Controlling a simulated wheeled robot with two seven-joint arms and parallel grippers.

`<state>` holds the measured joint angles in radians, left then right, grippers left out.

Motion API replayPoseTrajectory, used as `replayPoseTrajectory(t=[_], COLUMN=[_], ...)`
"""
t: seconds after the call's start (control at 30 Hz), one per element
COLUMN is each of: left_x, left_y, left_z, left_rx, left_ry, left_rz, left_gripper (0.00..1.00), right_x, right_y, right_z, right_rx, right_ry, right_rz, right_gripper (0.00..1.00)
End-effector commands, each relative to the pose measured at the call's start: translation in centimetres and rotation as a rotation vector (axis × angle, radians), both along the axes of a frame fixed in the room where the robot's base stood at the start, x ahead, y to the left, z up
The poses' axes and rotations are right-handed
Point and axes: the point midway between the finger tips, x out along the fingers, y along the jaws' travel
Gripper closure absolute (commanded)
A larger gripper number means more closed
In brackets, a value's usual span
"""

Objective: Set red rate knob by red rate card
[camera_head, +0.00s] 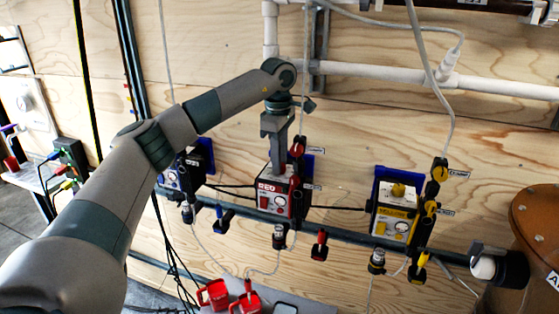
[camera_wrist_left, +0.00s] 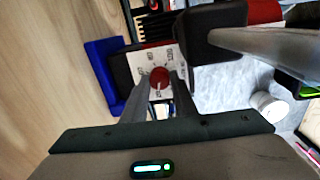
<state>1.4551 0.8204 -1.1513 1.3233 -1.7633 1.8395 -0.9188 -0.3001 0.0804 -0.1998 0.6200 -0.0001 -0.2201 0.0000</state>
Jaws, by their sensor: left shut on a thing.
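The red pump box (camera_head: 271,200) hangs on the dark rail in the middle of the head view, its front lettered RED. Its red rate knob (camera_wrist_left: 159,74) shows in the left wrist view, on a white dial plate (camera_wrist_left: 139,63) with black markings. My left gripper (camera_head: 273,168) reaches down onto the top of this box. In the wrist view its two fingers (camera_wrist_left: 160,84) are on either side of the red knob and shut on it. In the head view the gripper hides the knob. I cannot make out a red rate card. My right gripper is out of view.
A yellow pump box (camera_head: 393,215) hangs to the right, with a yellow knob on top. A blue-backed box (camera_head: 183,172) is partly behind my left arm. A red clamp (camera_head: 298,146) is close beside the gripper. Hoses hang around, and a brown drum (camera_head: 537,225) stands at right.

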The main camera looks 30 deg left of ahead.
Motion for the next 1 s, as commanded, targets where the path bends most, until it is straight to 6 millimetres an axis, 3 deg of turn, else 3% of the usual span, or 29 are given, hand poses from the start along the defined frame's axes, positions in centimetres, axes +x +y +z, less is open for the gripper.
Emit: replayPoseTrajectory(t=[0.03, 0.1, 0.57, 1.0], left_x=[0.1, 0.1, 0.1, -0.2], left_y=[0.1, 0.1, 0.0, 0.0], left_z=[0.2, 0.2, 0.6, 6.1], left_rx=[0.001, 0.001, 0.000, -0.001], left_ry=[-0.006, -0.005, -0.004, -0.005], left_rz=[0.002, 0.001, 0.000, 0.002], left_gripper=[0.72, 0.56, 0.56, 0.56], right_x=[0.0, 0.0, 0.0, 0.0], right_y=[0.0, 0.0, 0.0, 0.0], right_z=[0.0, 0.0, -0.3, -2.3], right_rx=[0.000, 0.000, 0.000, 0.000], right_ry=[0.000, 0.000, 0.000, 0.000], right_rz=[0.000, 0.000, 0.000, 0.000], right_gripper=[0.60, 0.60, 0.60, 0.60])
